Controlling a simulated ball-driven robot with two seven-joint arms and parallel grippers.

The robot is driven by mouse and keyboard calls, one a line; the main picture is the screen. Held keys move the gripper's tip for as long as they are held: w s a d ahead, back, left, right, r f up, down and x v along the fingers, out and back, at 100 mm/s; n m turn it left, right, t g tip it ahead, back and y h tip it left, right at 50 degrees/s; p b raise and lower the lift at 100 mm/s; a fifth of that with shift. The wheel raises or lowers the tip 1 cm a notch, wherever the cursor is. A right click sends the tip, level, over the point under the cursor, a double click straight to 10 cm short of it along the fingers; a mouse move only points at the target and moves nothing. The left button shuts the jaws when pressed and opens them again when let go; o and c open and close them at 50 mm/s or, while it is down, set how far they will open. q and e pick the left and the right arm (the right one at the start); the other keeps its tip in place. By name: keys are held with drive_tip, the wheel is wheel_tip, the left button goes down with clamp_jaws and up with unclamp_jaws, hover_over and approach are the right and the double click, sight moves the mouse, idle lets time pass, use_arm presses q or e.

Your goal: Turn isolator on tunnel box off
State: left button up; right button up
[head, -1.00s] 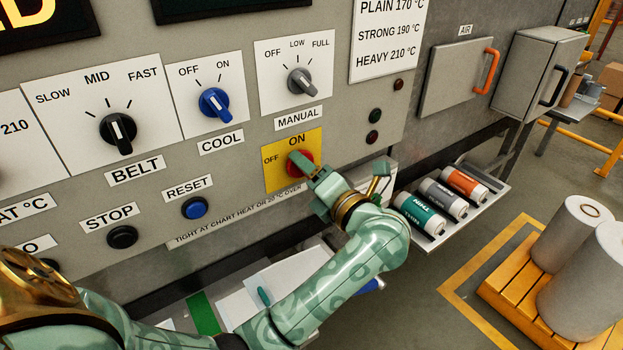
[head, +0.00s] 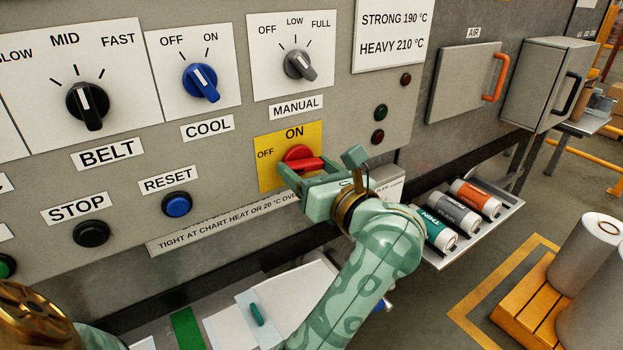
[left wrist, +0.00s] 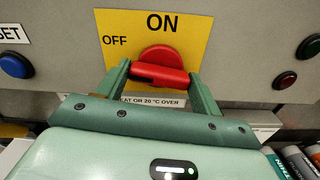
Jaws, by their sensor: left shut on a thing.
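The isolator is a red rotary switch (head: 301,156) on a yellow plate (head: 268,176) marked ON at the top and OFF at the left. Its red handle bar lies roughly level in the left wrist view (left wrist: 160,76). My left gripper (head: 318,166) is at the switch, shut on the handle, with one green finger at each end of the bar. In the left wrist view, the fingers (left wrist: 160,82) stand left and right of the bar. The finger contacts are partly hidden. My right gripper is not in view.
Above are the manual knob (head: 299,65), blue cool knob (head: 200,82) and belt knob (head: 87,105). The blue reset button (head: 177,204) is at the left. A shelf with several cans (head: 455,215) sits to the right, close to my arm.

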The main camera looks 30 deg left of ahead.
use_arm(q)
drive_tip(key=shift+f+n+b, duration=0.1)
drive_tip(key=shift+n+b, duration=0.55)
drive_tip(key=shift+n, duration=0.25)
drive_tip(key=o, duration=1)
